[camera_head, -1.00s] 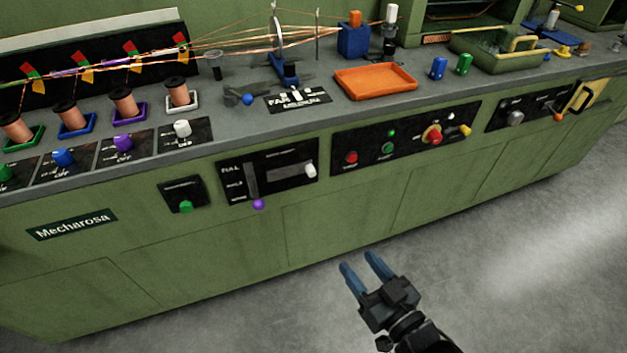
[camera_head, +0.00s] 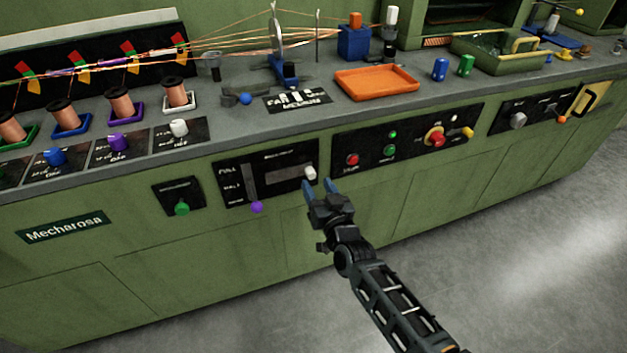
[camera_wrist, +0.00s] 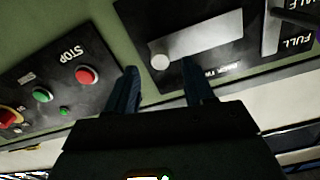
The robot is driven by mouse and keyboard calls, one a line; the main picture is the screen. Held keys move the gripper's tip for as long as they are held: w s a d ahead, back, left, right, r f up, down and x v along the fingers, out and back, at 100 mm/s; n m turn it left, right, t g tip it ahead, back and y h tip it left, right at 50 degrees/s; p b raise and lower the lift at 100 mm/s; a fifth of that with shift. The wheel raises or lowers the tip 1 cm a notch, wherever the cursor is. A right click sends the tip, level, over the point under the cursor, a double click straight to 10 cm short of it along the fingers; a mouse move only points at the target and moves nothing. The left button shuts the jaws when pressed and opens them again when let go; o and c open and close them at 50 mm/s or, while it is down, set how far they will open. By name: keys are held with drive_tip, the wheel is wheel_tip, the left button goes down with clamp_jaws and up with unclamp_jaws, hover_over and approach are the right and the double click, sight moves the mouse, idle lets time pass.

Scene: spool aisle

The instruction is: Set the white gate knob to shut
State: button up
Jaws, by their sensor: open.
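A white knob (camera_head: 310,172) sits at the right end of a pale horizontal slot in a black panel (camera_head: 232,177) on the green machine's front. In the wrist view the white knob (camera_wrist: 159,61) shows between my two blue fingers, at the left end of the pale slot (camera_wrist: 205,36). My gripper (camera_head: 319,186) is open and empty, close in front of and just below the knob. I cannot tell whether the fingers touch it. The lettering by the slot is too small to read.
A purple knob (camera_head: 257,207) hangs below a vertical slot on the same panel. The panel to the right has red (camera_head: 352,159) and green (camera_head: 390,151) buttons and a red rotary knob (camera_head: 435,137). Another white knob (camera_head: 179,127) stands on the top surface. The floor in front is clear.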

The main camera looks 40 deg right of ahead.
sight(313, 177)
drive_tip(key=shift+b+x, duration=0.3)
drive_tip(key=shift+x, duration=1.55)
drive_tip(key=shift+c, duration=0.5)
clamp_jaws()
